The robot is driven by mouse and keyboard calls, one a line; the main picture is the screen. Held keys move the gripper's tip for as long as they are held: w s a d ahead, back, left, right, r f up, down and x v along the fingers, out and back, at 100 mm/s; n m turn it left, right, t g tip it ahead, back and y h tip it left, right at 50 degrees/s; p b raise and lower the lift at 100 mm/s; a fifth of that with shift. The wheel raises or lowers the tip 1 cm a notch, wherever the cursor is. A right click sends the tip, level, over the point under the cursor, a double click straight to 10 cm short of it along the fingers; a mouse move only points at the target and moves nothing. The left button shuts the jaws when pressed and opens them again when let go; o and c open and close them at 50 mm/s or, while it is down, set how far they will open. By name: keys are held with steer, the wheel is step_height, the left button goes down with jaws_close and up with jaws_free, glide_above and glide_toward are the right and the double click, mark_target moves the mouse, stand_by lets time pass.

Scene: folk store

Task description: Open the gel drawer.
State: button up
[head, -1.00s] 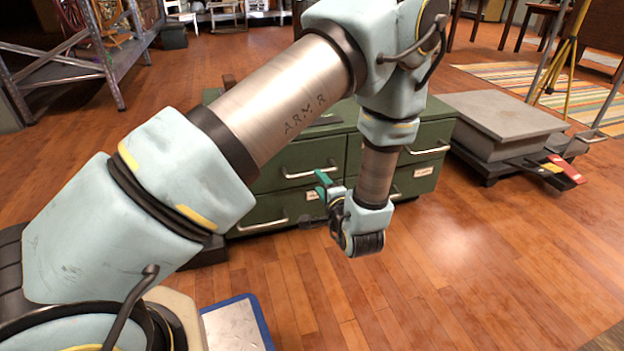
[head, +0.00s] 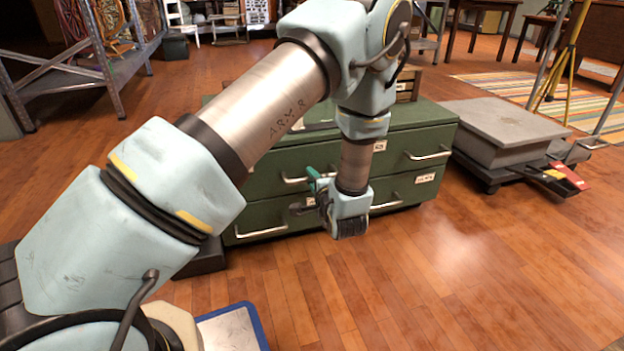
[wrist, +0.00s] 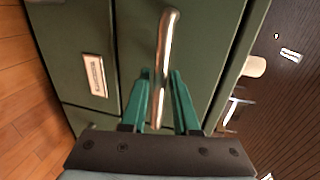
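A green drawer cabinet (head: 405,133) stands on the floor with two rows of drawers, all looking closed. My gripper (wrist: 160,76) is open at the upper left drawer (wrist: 205,45). Its teal fingers stand on either side of that drawer's metal bar handle (wrist: 167,35), with small gaps showing. In the head view the gripper (head: 313,180) is at the right part of this handle (head: 291,179), partly hidden by my wrist. White labels show on other drawers, one at upper right (head: 380,145) and one at lower right (head: 425,178). I cannot read which one says gel.
A grey platform (head: 505,125) on a dark base stands right of the cabinet, with red and yellow pieces (head: 565,178) beside it. A metal shelf rack (head: 85,80) is at the left. A blue-edged plate (head: 232,330) lies near my base. Wooden floor before the cabinet is clear.

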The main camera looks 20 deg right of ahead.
jaws_close()
stand_by(1.0)
